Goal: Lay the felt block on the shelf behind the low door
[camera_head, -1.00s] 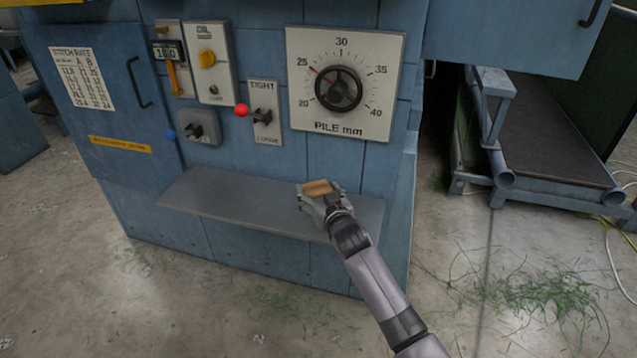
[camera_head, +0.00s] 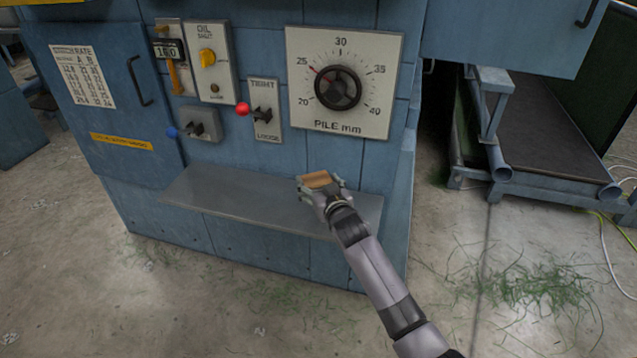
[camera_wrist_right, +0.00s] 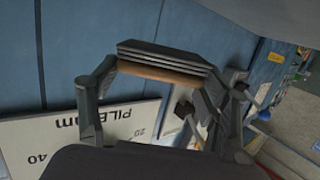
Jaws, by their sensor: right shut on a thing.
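The felt block (camera_head: 317,180), tan with a dark ribbed side, is held between the fingers of my right gripper (camera_head: 320,186). In the right wrist view the block (camera_wrist_right: 163,68) spans between both fingertips of the gripper (camera_wrist_right: 160,85). The gripper is in front of the blue machine, over the right part of the grey ledge (camera_head: 235,200) in the head view. A blue door (camera_head: 110,105) with a dark handle, a chart and a yellow label is at the machine's left and looks shut. No shelf behind it shows. My left gripper is not in view.
Above the ledge are a pile dial (camera_head: 338,88), a tight/loose lever with a red knob (camera_head: 242,109), a blue-knobbed lever (camera_head: 172,132) and an oil panel (camera_head: 208,62). A conveyor (camera_head: 545,120) stands at the right. Most of the ledge's left part is bare.

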